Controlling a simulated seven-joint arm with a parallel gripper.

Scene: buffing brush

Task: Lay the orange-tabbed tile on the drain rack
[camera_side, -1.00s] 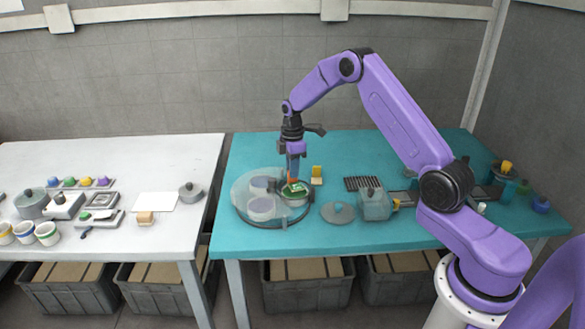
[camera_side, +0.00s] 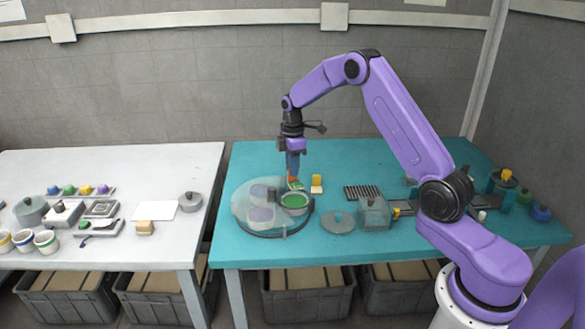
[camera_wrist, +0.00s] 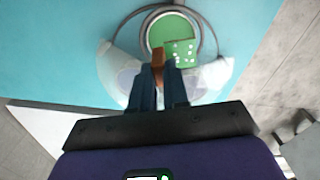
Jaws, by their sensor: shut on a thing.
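My gripper (camera_side: 293,177) is shut on the orange tab of a green tile (camera_side: 296,185) and holds it above the back of a round dish with green contents (camera_side: 294,201). In the wrist view the tile (camera_wrist: 181,54) shows pale spots, and its orange tab (camera_wrist: 158,58) sits between my fingertips (camera_wrist: 158,68). The tile overlaps the green dish (camera_wrist: 160,30) in that view. The drain rack (camera_side: 362,192), dark and slatted, lies flat and empty to the right on the teal table.
The dish stands on a round turntable (camera_side: 254,229) with a clear cover over pale pots (camera_side: 261,216). A yellow-and-cream block (camera_side: 317,184) stands between the dish and the rack. A grey lid (camera_side: 338,221) and a translucent box (camera_side: 374,213) lie in front of the rack.

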